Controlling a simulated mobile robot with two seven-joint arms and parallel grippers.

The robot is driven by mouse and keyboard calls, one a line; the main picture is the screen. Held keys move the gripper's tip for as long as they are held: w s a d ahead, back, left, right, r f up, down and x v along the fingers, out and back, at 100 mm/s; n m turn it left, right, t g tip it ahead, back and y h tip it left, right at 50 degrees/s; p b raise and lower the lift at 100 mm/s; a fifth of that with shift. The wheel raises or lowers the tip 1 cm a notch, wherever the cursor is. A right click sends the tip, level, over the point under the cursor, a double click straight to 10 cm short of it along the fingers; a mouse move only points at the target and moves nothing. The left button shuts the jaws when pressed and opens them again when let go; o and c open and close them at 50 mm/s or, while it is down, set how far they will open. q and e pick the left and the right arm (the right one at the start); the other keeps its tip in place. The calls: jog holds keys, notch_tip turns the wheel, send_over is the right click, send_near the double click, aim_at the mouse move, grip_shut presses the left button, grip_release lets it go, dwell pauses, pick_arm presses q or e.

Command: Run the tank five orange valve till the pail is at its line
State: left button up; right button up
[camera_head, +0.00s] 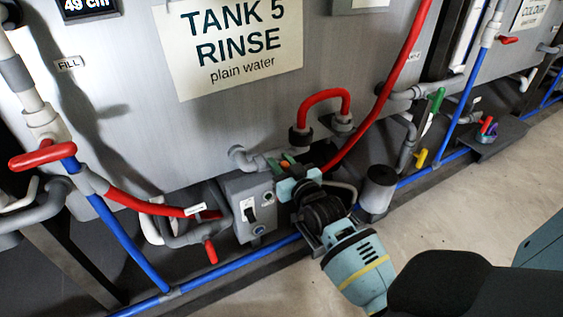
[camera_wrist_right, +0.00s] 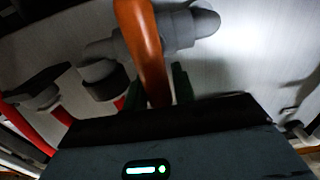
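The orange valve handle (camera_wrist_right: 143,45) is large in the right wrist view, running down between the two green fingers of my right gripper (camera_wrist_right: 159,88). The fingers lie close against both its sides and look shut on it. In the head view my right gripper (camera_head: 287,168) is at the grey pipework low on the front of tank five (camera_head: 140,130), and only a small orange bit (camera_head: 285,163) of the valve shows. My left gripper is not in view. I cannot make out the pail or its line for certain.
A grey box with switches (camera_head: 248,205) stands left of my gripper. A grey cylinder with a dark top (camera_head: 378,190) stands to its right. Red hoses (camera_head: 385,95), a red-handled valve (camera_head: 42,154) and blue pipes (camera_head: 125,245) crowd the tank front.

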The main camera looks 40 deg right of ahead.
jog(key=c, duration=0.4)
grip_shut()
jog(key=shift+a+r+n+p, duration=0.1)
jog(key=shift+a+n+p, duration=0.1)
jog(key=shift+n+p, duration=0.6)
jog(key=shift+w+a+f+n+p, duration=0.2)
jog(key=shift+n+p, duration=0.25)
jog(key=shift+n, duration=0.5)
jog(key=shift+s+a+f+n+p, duration=0.1)
jog(key=shift+a+n+p, duration=0.25)
jog(key=shift+n, duration=0.55)
jog(key=shift+w+a+f+n+p, duration=0.1)
jog(key=shift+a+f+n+p, duration=0.1)
jog(key=shift+n+p, duration=0.55)
jog(key=shift+n, duration=0.3)
jog(key=o, duration=0.8)
grip_release()
